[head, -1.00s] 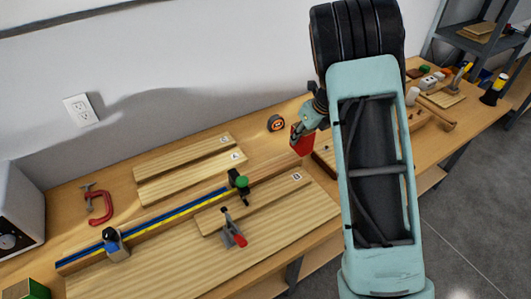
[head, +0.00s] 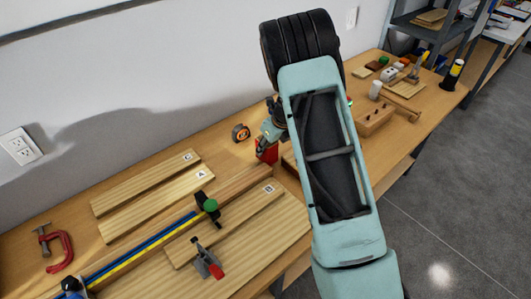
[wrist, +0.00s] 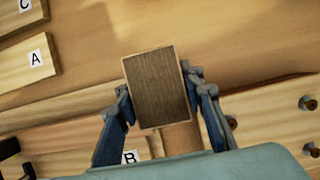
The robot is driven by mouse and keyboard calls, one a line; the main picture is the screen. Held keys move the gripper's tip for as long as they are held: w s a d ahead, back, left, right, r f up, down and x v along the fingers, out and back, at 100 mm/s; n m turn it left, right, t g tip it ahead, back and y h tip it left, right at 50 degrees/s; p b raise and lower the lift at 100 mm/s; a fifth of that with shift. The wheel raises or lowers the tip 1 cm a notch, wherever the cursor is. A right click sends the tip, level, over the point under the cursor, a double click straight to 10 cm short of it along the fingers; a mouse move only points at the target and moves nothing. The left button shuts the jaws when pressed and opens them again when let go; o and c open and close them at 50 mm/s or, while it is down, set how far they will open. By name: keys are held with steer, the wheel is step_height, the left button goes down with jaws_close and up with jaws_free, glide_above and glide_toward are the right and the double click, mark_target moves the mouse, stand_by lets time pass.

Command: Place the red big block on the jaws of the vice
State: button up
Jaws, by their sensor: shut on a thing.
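My gripper (head: 272,132) is shut on the red block (head: 266,151), which hangs below it above the workbench, left of my arm in the head view. In the wrist view my gripper (wrist: 160,90) has a finger on each side of the block (wrist: 157,84); the face toward the camera looks brown. A wooden piece with holes and a bar (head: 376,121), possibly the vice, stands right of my arm. My arm hides part of the bench there, so I cannot tell for sure where the vice jaws are.
Boards marked A (head: 151,203) and B (head: 225,228) lie at left, by a toggle clamp (head: 208,262) and a blue-yellow rail (head: 150,247). A tape measure (head: 241,133) stands behind the block. A red C-clamp (head: 57,250) lies far left.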

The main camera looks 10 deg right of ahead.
steer(key=shift+f, duration=1.25)
steer(key=shift+f, duration=0.2)
steer(key=o, duration=1.3)
steer(key=shift+c, duration=0.2)
